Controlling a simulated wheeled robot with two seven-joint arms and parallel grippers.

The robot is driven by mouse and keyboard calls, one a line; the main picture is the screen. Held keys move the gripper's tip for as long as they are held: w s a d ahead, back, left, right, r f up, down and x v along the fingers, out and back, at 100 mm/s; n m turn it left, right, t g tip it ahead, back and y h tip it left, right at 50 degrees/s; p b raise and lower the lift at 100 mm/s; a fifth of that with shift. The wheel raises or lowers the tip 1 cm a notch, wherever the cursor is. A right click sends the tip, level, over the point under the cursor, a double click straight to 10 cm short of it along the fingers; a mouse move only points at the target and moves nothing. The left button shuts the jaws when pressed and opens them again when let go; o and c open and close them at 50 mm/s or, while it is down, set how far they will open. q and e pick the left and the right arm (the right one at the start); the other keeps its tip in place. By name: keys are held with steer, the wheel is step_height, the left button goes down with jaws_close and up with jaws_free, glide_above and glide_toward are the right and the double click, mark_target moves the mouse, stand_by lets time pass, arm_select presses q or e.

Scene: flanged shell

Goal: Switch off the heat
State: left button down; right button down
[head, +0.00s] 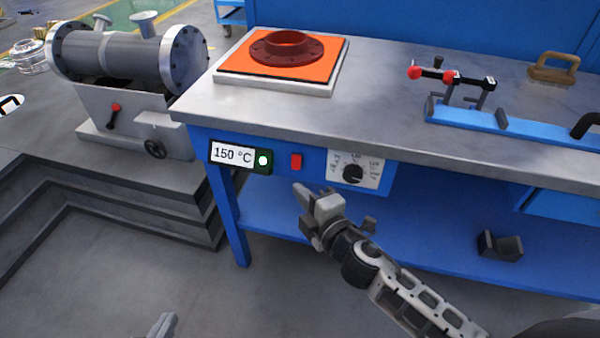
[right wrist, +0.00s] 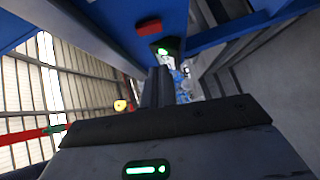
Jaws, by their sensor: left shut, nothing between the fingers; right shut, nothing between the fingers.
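A red switch (head: 296,161) sits on the blue front of the workbench, between the temperature display and a dial. The display (head: 232,154) reads 150 °C, and a green lamp (head: 263,160) beside it is lit. An orange hot plate (head: 232,60) on the bench top carries a dark red flange (head: 288,48). My right gripper (head: 299,190) is shut and empty, its tips just below the switch in the picture, apparently apart from it. In the right wrist view the switch (right wrist: 149,27) shows beyond the shut fingers (right wrist: 158,85). My left gripper (head: 169,321) is shut at the bottom edge, mostly out of frame.
A dial panel (head: 353,172) with a black knob is right of the switch. The steel bench top (head: 400,115) overhangs the controls. A flanged grey shell (head: 130,55) stands at left. A blue fixture (head: 480,125) and a brush (head: 553,70) lie at right.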

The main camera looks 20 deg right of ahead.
mark_target(296, 162)
steer(key=shift+w+d+f, duration=0.2)
steer(key=shift+w+d, duration=0.05)
steer(key=shift+w, duration=0.8)
steer(key=shift+w+d+f, duration=0.15)
steer(key=shift+w+d, duration=0.15)
steer(key=shift+w, duration=0.8)
steer(key=shift+w+d+f, duration=0.2)
steer(key=shift+w+d, duration=0.05)
steer(key=shift+w, duration=0.8)
